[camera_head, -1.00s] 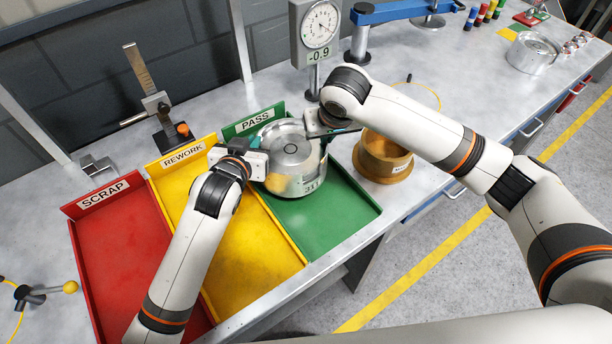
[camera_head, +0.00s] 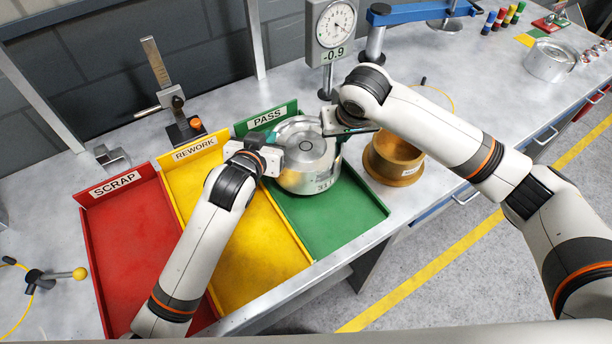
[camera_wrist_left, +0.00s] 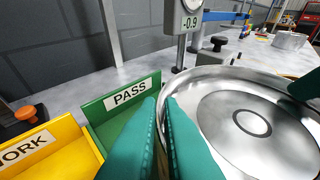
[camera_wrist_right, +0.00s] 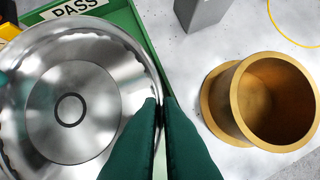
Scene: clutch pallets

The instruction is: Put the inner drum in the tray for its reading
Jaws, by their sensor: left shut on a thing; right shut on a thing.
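The inner drum (camera_head: 312,172) is a silver metal cylinder marked 31 on its side. In the head view it is over the back of the green PASS tray (camera_head: 340,222); I cannot tell whether it touches the tray floor. My left gripper (camera_head: 274,160) is shut on the drum's left rim, and its green fingers (camera_wrist_left: 165,125) show in the left wrist view. My right gripper (camera_head: 332,128) is shut on the rim at the back right, with its fingers (camera_wrist_right: 162,125) across the wall in the right wrist view. The dial gauge (camera_head: 336,24) behind reads -0.9.
The yellow REWORK tray (camera_head: 245,240) and red SCRAP tray (camera_head: 135,240) lie to the left. A brown ring-shaped holder (camera_head: 393,160) stands right of the PASS tray. A height gauge (camera_head: 170,95) stands behind. Another silver drum (camera_head: 548,62) sits far right.

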